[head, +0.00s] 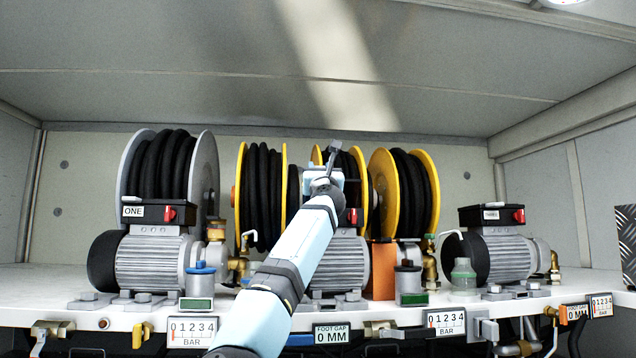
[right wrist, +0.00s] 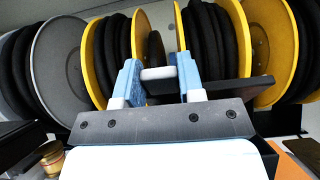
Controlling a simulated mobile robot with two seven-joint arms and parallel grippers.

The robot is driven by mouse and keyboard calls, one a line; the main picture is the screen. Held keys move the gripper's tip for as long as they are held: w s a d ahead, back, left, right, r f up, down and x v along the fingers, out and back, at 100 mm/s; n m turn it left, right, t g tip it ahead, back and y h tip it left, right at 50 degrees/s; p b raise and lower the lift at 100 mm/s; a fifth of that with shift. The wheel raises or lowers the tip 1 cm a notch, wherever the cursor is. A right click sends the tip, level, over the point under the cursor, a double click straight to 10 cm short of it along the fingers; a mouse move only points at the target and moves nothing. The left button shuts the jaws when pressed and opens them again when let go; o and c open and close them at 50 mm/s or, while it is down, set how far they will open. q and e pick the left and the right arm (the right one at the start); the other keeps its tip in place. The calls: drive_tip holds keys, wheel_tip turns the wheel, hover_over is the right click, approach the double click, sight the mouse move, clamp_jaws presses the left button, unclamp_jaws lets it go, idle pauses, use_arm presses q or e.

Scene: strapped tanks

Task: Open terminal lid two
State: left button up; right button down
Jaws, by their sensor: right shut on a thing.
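The middle pump (head: 337,262) carries a dark terminal box with a red switch (head: 352,216). My forearm and gripper cover most of this box, and its label is hidden. My right gripper (head: 325,182) is over the box. In the right wrist view my two blue fingers (right wrist: 157,76) are closed about a pale bar (right wrist: 158,73), with a dark plate (right wrist: 225,92), which looks like the lid, just beside and behind them. The lid's exact angle is hard to tell. My left gripper is not in view.
The left pump's box (head: 158,213), labelled ONE, and the right pump's box (head: 491,215) have flat lids. Hose reels (head: 424,190) stand close behind. An orange block (head: 381,270) and a small capped canister (head: 409,283) are right of the middle pump.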

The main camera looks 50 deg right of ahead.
drive_tip(key=r, duration=0.1)
drive_tip(key=w+d+r, duration=0.1)
drive_tip(key=shift+w+d+r, duration=0.1)
drive_tip(key=shift+w+r, duration=0.05)
drive_tip(key=shift+r, duration=0.25)
drive_tip(key=shift+w+d+r+g+y, duration=0.85)
drive_tip(key=shift+w+d+g+y, duration=0.15)
drive_tip(key=shift+w+g, duration=0.15)
drive_tip(key=shift+x, duration=0.95)
drive_tip(key=shift+w, duration=0.1)
drive_tip(key=c, duration=0.7)
unclamp_jaws()
